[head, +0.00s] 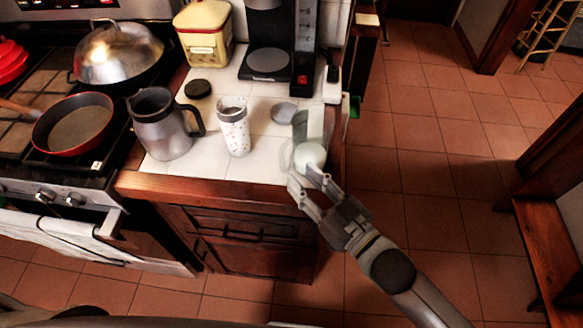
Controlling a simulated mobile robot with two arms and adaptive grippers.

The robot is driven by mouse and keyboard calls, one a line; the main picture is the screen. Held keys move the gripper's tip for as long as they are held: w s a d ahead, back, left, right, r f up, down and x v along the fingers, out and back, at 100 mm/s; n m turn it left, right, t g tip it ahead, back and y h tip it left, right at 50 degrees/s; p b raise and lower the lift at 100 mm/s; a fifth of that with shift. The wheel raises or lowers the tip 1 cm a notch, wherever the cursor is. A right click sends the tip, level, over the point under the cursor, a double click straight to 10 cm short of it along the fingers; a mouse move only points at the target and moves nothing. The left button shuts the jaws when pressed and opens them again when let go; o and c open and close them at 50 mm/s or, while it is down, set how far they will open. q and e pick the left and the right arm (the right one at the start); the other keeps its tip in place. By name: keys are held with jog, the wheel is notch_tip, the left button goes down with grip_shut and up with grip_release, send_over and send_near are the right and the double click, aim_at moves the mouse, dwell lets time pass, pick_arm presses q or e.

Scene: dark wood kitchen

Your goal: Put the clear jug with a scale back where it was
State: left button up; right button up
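The clear jug (309,126) is at the right front corner of the tiled counter, see-through, with a pale whitish round part low down. No scale marks can be made out on it. My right gripper (307,179) reaches in from the lower right, its fingertips at the near lower side of the jug. The fingers look a little apart, but I cannot tell whether they grip part of the jug or only stand in front of it. I also cannot tell whether the jug rests on the counter. My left gripper is not in view.
A steel jug with a black handle (168,128) and a speckled white tumbler (234,128) stand left of the clear jug. Round lids (284,112) lie behind. A coffee maker (270,45) stands at the back. The stove is left; open tiled floor is right.

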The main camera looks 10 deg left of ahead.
jog(key=shift+b+v, duration=0.35)
jog(key=shift+v, duration=2.25)
